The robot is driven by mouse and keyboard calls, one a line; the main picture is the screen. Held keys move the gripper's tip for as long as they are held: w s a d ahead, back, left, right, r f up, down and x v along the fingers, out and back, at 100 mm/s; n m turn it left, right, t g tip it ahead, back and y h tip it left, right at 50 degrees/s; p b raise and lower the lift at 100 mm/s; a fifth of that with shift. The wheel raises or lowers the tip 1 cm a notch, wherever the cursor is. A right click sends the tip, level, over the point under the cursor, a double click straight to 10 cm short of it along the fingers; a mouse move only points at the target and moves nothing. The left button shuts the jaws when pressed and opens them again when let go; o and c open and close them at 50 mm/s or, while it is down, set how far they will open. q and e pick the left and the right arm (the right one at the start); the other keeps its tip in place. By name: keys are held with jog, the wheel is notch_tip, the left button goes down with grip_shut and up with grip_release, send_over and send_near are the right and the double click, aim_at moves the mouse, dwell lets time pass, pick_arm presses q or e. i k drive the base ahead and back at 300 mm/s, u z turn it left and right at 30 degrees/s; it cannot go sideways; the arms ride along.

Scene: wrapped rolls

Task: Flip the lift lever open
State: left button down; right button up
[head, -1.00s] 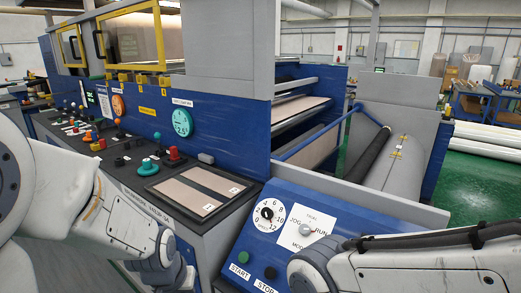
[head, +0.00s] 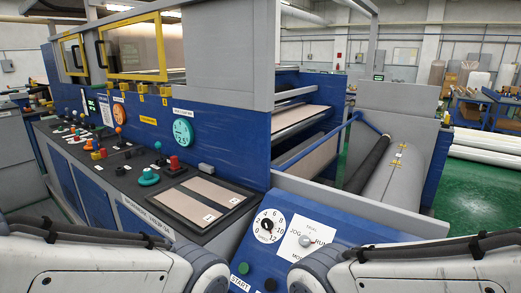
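I cannot tell which control is the lift lever; no label for it is readable. The blue machine's long dark control panel (head: 118,165) carries several small coloured knobs and levers. Among them are a teal knob (head: 149,178) and a red knob (head: 174,162). A nearer blue console (head: 340,219) has a round speed dial (head: 268,226) and a grey jog/run selector (head: 304,240). My two arms show only as white links along the bottom edge, left and right. Neither gripper is in the picture, so their fingers are hidden from me.
A grey roller (head: 395,185) and a black roller (head: 367,163) lie behind the console. Yellow-framed windows (head: 135,48) sit above the panel. Green floor (head: 485,196) is open at the right, with white rolls (head: 490,155) and blue tables beyond.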

aim_at(103, 151)
jog(key=k, duration=0.6)
jog(key=u, duration=0.2)
jog(key=i, duration=0.2)
jog(key=u, duration=1.1)
jog(key=i, duration=1.4)
jog(key=u, duration=0.9)
jog(key=i, duration=1.95)
jog(key=z, duration=0.65)
jog(key=i, duration=1.1)
jog(key=z, duration=1.5)
jog(key=i, duration=0.65)
jog(key=z, duration=0.5)
